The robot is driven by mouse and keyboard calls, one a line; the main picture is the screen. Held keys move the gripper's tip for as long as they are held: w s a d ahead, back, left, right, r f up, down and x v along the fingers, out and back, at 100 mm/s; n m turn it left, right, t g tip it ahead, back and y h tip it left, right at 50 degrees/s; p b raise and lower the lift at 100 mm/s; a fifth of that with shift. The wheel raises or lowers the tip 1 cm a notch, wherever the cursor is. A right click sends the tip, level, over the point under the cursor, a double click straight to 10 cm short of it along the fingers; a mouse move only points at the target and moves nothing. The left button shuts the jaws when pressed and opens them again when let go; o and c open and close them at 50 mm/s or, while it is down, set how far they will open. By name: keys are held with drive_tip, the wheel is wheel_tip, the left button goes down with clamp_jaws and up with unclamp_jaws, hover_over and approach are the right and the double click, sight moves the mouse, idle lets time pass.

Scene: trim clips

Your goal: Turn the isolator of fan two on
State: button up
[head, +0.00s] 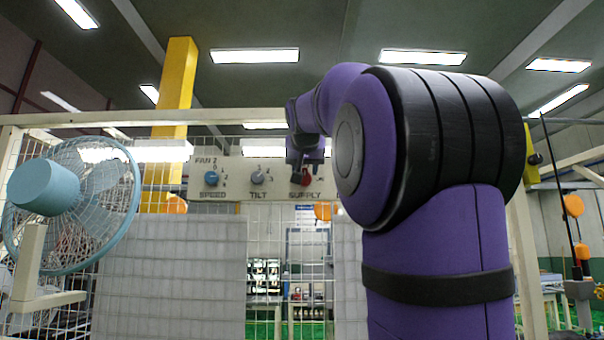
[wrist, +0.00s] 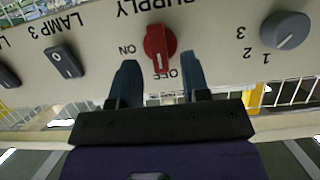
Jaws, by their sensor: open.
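The fan two isolator is a red knob labelled SUPPLY (wrist: 159,42) on a cream panel (head: 262,190). In the wrist view, which is upside down, ON is on its left and OFF at its lower right. Its white mark points down in that picture, nearer OFF than ON. The knob also shows in the head view (head: 306,181), partly hidden by my gripper (head: 306,150). In the wrist view my gripper (wrist: 160,80) is open and empty, its two dark fingers spread below the knob. I cannot tell whether they touch it.
The blue SPEED knob (head: 211,178) and grey TILT knob (head: 257,177) sit left of SUPPLY. The wrist view shows a LAMP 3 rocker switch (wrist: 64,62) and another rocker (wrist: 7,78). A blue fan (head: 92,205) stands at the left by a mesh fence.

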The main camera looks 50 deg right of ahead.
drive_tip(key=shift+x, duration=1.2)
clamp_jaws()
